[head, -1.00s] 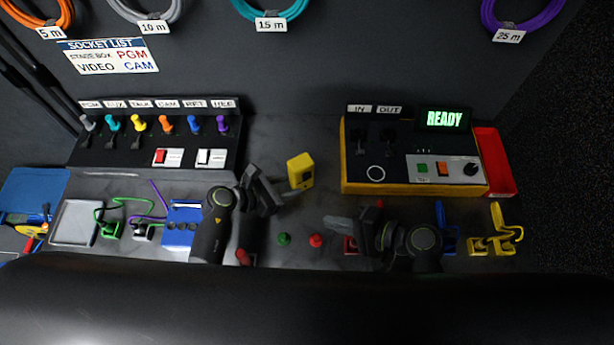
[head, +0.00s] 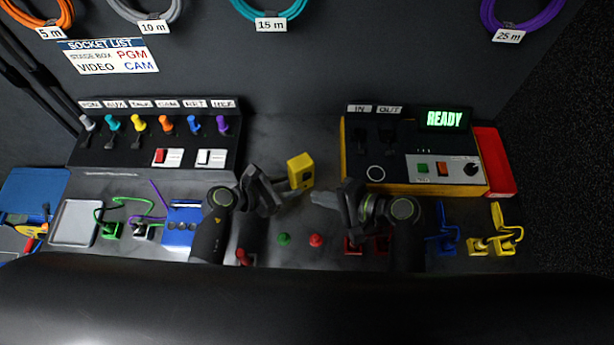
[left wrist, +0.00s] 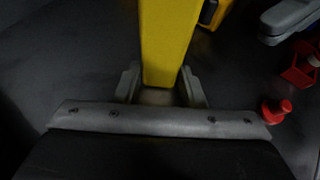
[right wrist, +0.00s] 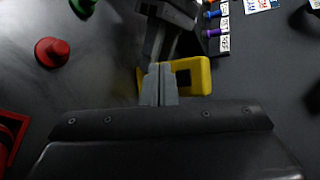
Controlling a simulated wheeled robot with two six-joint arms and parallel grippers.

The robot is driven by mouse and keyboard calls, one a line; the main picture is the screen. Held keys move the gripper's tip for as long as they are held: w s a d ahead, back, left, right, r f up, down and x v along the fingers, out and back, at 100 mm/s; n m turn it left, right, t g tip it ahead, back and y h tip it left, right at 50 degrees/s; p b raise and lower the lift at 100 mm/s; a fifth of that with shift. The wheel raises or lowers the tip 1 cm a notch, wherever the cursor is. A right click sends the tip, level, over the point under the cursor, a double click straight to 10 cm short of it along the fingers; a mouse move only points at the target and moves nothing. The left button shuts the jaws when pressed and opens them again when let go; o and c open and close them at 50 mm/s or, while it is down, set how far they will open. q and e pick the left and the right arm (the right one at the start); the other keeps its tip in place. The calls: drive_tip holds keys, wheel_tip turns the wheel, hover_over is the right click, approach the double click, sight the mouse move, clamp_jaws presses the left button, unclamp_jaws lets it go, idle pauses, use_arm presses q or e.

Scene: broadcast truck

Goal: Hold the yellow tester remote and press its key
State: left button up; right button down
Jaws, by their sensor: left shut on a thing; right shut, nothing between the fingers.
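The yellow tester remote (head: 301,170) is held above the middle of the bench in my left gripper (head: 286,187). In the left wrist view the remote (left wrist: 168,40) stands between the two fingers. My right gripper (head: 318,198) is shut and empty, just to the right of and below the remote in the head view. In the right wrist view its closed fingertips (right wrist: 160,72) overlap the remote (right wrist: 198,77), beside a dark square on its face. I cannot tell whether they touch it. The key itself is not clearly seen.
A tester box (head: 405,189) with a READY display (head: 444,119) stands behind, to the right. A socket panel (head: 150,152) stands to the left. A green knob (head: 284,239) and a red knob (head: 316,240) are on the bench below the grippers. Plugs lie at both sides.

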drive_tip(key=shift+w+a, duration=0.25)
drive_tip(key=shift+w, duration=0.25)
drive_tip(key=shift+w+a, duration=0.25)
drive_tip(key=shift+w, duration=0.2)
drive_tip(key=shift+w, duration=0.15)
idle(1.3)
drive_tip(key=shift+w+a, duration=0.2)
drive_tip(key=shift+w+a, duration=0.25)
drive_tip(key=shift+w, duration=0.25)
idle(0.9)
drive_tip(key=shift+s+d, duration=0.1)
drive_tip(key=shift+s, duration=0.05)
drive_tip(key=shift+s+d, duration=0.4)
drive_tip(key=shift+s, duration=0.35)
drive_tip(key=s, duration=0.1)
drive_tip(key=s+d, duration=0.1)
drive_tip(key=s, duration=0.1)
drive_tip(key=s+d, duration=0.1)
drive_tip(key=shift+s+d, duration=0.15)
drive_tip(key=shift+s, duration=0.05)
